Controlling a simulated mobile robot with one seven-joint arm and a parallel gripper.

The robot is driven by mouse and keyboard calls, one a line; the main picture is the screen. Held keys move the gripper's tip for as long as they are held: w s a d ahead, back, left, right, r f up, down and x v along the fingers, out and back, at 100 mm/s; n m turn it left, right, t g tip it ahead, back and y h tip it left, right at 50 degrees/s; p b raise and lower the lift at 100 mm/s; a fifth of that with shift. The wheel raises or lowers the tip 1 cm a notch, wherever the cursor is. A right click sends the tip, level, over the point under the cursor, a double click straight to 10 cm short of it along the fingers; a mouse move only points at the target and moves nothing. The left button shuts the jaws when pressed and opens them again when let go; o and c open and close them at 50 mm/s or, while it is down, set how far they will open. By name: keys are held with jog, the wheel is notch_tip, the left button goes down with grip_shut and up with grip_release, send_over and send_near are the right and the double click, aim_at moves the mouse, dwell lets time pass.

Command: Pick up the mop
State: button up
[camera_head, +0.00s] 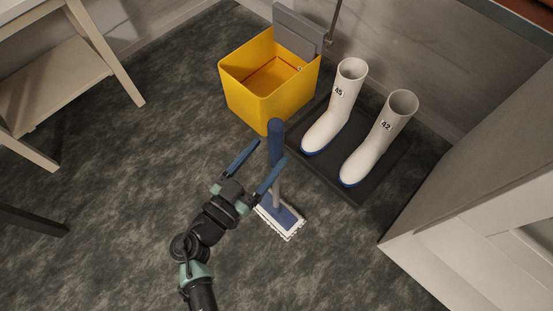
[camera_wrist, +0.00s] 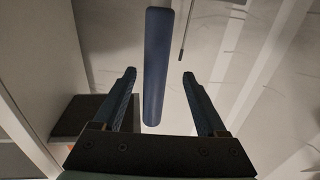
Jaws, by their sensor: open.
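The mop stands upright on the floor, its blue handle grip (camera_head: 275,142) rising near my gripper in the head view. Its flat blue head with a white pad (camera_head: 280,216) rests on the dark floor. My gripper (camera_head: 269,151) is open, with its two blue fingers spread. In the wrist view the blue mop grip (camera_wrist: 156,65) appears between the open fingers (camera_wrist: 163,82), with a gap on each side. Neither finger visibly touches it. I cannot tell exactly how deep the grip sits between them. Part of the mop's shaft is hidden behind a finger in the head view.
A yellow bin (camera_head: 258,100) with a grey lid stands just behind the mop. White boots (camera_head: 337,110) stand on a dark tray (camera_head: 358,190) to the right. A pale cabinet (camera_head: 480,220) is at right, a wooden table (camera_head: 60,85) at left.

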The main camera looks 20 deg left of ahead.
jog(key=w+d+b, duration=0.1)
jog(key=w, duration=0.5)
jog(key=shift+w+d, duration=0.15)
jog(key=shift+d, duration=0.25)
grip_shut()
dwell(1.0)
jog(key=shift+r, duration=0.25)
